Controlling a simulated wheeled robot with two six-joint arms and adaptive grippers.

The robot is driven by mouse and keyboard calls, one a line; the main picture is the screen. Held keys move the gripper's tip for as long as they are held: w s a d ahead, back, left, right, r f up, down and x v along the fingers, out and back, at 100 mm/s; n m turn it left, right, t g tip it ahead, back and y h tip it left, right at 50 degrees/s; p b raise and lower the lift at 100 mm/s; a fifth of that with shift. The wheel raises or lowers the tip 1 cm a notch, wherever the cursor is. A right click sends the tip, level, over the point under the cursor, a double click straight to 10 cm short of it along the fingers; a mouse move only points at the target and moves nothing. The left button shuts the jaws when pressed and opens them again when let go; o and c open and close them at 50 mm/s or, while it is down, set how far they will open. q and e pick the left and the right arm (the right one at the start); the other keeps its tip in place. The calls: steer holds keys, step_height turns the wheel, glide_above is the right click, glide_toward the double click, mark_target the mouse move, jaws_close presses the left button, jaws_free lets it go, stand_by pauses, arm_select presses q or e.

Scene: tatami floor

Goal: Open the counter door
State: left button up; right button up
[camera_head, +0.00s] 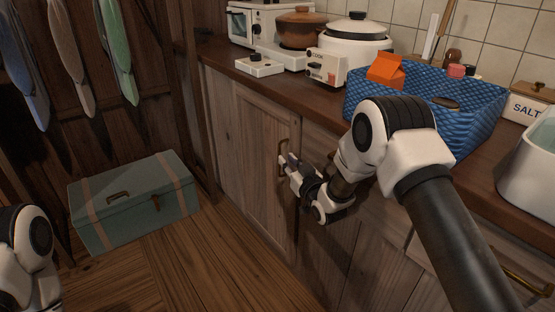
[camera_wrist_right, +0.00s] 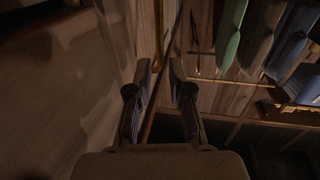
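The wooden counter door (camera_head: 262,170) is in the front of the counter, left of the middle of the head view. It looks closed or nearly so. Its slim upright handle (camera_head: 282,148) is near its right edge, partly hidden by my gripper. My right gripper (camera_head: 285,165) is at this handle; in the right wrist view its two fingers (camera_wrist_right: 163,72) stand apart. A yellowish upright bar (camera_wrist_right: 159,35), probably the handle, shows in line with the gap; contact cannot be made out. My left arm shows only at the bottom left, its gripper out of view.
The countertop holds a blue basket (camera_head: 478,128), a white rice cooker (camera_head: 354,45), a brown pot (camera_head: 300,30) and a white basin (camera_head: 530,175). A green trunk (camera_head: 130,200) stands on the floor to the left. The wooden floor (camera_head: 215,265) before the door is clear.

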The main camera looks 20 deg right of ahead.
steer(key=w, duration=0.2)
steer(key=w+b, duration=0.1)
steer(key=w, duration=0.1)
steer(key=w+a, duration=0.1)
steer(key=w, duration=0.1)
steer(key=shift+w+f, duration=0.1)
steer(key=shift+w, duration=0.05)
jaws_close()
